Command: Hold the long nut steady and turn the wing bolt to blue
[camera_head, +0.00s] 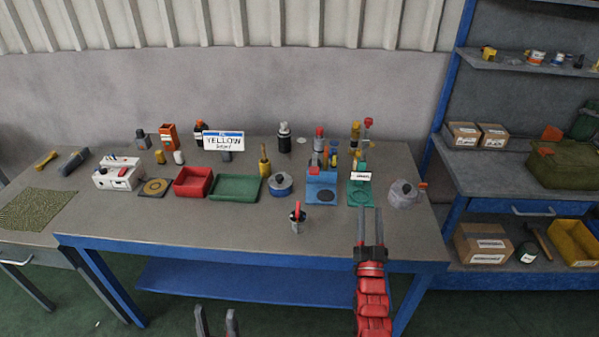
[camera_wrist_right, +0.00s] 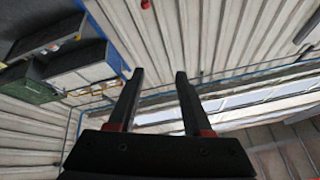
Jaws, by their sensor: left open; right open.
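A small upright piece (camera_head: 298,214) with a red top and a grey and dark body stands near the table's front edge in the head view. It looks like the wing bolt on the long nut, but it is too small to tell the two apart or see any blue mark. My right gripper (camera_head: 370,215) is open and empty, to the right of it and apart from it. My right fingers also show open in the right wrist view (camera_wrist_right: 160,76), pointing toward wall and shelves. My left gripper (camera_head: 216,315) is open and empty below the table's front edge.
The table (camera_head: 150,216) holds a red tray (camera_head: 193,184), a green tray (camera_head: 236,188), a blue stand (camera_head: 321,187), a green stand (camera_head: 360,190), a grey round pot (camera_head: 403,194) and a "YELLOW" sign (camera_head: 223,141). Shelves stand at right.

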